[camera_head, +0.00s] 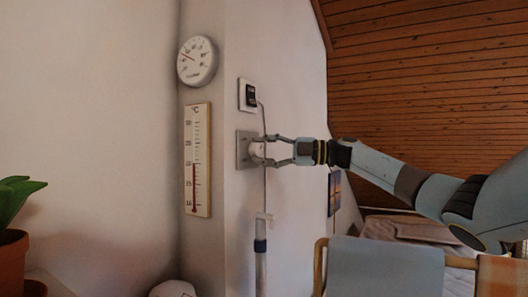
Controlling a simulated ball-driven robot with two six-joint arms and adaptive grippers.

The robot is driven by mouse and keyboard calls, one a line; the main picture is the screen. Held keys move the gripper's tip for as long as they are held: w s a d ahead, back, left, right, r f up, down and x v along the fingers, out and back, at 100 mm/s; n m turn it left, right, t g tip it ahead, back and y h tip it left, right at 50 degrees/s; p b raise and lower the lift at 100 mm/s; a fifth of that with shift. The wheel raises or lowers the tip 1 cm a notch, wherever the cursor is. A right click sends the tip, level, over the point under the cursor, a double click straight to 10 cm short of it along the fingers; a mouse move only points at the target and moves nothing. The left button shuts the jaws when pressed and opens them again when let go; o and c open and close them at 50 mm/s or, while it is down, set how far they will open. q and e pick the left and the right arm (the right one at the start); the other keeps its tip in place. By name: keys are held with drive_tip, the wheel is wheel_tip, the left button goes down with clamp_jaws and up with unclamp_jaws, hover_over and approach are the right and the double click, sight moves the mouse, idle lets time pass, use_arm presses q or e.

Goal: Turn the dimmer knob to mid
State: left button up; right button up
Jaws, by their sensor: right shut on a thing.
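The dimmer knob (256,150) is a small pale round knob on a square grey wall plate (242,162), on the narrow white wall near the middle of the view. My right gripper (266,151) reaches in from the right and is shut on the knob, one finger above and one below it. The fingers partly cover the knob, and I cannot read its setting. My left gripper does not show.
A black switch (251,95) on a white plate sits just above, with a cable running down. A round dial (197,61) and a thermometer (198,160) hang to the left. A potted plant (14,240) stands far left. A towel-like cloth (385,266) hangs on a wooden frame below my arm.

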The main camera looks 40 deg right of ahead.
drive_tip(key=shift+f, duration=0.1)
drive_tip(key=o, duration=1.1)
drive_tip(key=shift+o, duration=0.2)
drive_tip(key=v, duration=1.2)
